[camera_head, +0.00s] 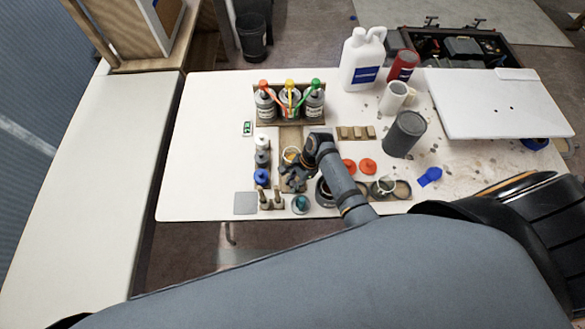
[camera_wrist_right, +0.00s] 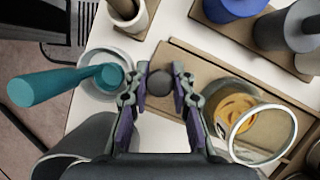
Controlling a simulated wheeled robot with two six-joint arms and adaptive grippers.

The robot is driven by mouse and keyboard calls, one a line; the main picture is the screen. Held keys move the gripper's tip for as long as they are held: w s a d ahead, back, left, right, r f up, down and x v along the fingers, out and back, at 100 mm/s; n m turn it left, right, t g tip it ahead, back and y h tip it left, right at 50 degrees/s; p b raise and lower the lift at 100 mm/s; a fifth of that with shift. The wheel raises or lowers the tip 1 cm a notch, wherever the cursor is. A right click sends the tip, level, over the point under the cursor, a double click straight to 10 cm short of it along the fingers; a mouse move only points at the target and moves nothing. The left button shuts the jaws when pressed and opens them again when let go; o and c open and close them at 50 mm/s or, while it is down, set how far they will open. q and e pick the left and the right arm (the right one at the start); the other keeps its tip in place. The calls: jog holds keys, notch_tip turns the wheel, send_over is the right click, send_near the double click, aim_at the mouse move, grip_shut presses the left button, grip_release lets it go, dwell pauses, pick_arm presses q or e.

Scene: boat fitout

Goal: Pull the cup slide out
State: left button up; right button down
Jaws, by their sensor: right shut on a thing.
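The cup slide (camera_wrist_right: 205,68) is a flat wooden board with a dark round knob (camera_wrist_right: 160,83) at its near end. My right gripper (camera_wrist_right: 161,85) is shut on the knob, with one finger on each side of it. A clear cup (camera_wrist_right: 270,130) with something orange inside stands on the wood to the right in the right wrist view. In the head view my right gripper (camera_head: 294,181) is at the front of the wooden strip (camera_head: 291,136), just in front of the cup (camera_head: 291,154), and hides the knob. My left gripper is not in view.
A teal-handled tool (camera_wrist_right: 45,85) in a round pot stands close left of the gripper in the wrist view. Bottles with blue, grey and white tops (camera_head: 261,160) stand left of the slide. Three pump bottles (camera_head: 290,103) stand behind. The table (camera_head: 200,130) is clear at the left.

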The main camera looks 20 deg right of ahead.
jog(key=shift+w, duration=0.1)
jog(key=c, duration=1.1)
grip_release()
jog(key=shift+w, duration=0.1)
jog(key=v, duration=1.2)
